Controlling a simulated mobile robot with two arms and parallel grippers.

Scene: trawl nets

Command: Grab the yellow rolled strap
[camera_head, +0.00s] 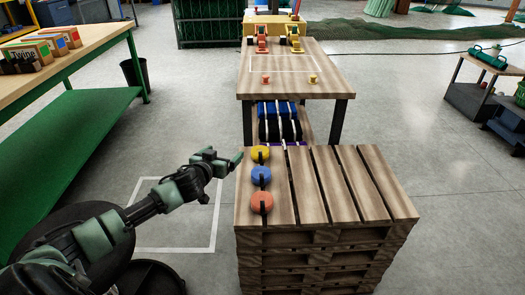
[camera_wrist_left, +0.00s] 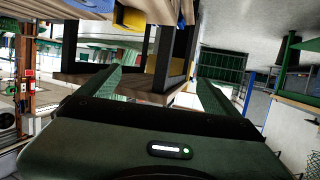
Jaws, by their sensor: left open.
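The yellow rolled strap (camera_head: 261,152) lies at the far left of the stacked pallets' top, with a dark band across it. A blue rolled strap (camera_head: 261,174) and an orange rolled strap (camera_head: 262,200) lie in a row nearer to me. My left gripper (camera_head: 226,156) is open and empty, just left of the yellow strap and apart from it, by the pallet edge. In the left wrist view its two fingers (camera_wrist_left: 160,76) are spread, and a yellow round shape (camera_wrist_left: 131,18), seemingly the strap, shows at the top edge. My right gripper is out of view.
The pallet stack (camera_head: 352,190) has clear slats to the right of the straps. Behind it stands a wooden table (camera_head: 300,88) with red and yellow hardware; blue and black bundles (camera_head: 279,123) lie below. A green-shelved workbench (camera_head: 75,120) is at left.

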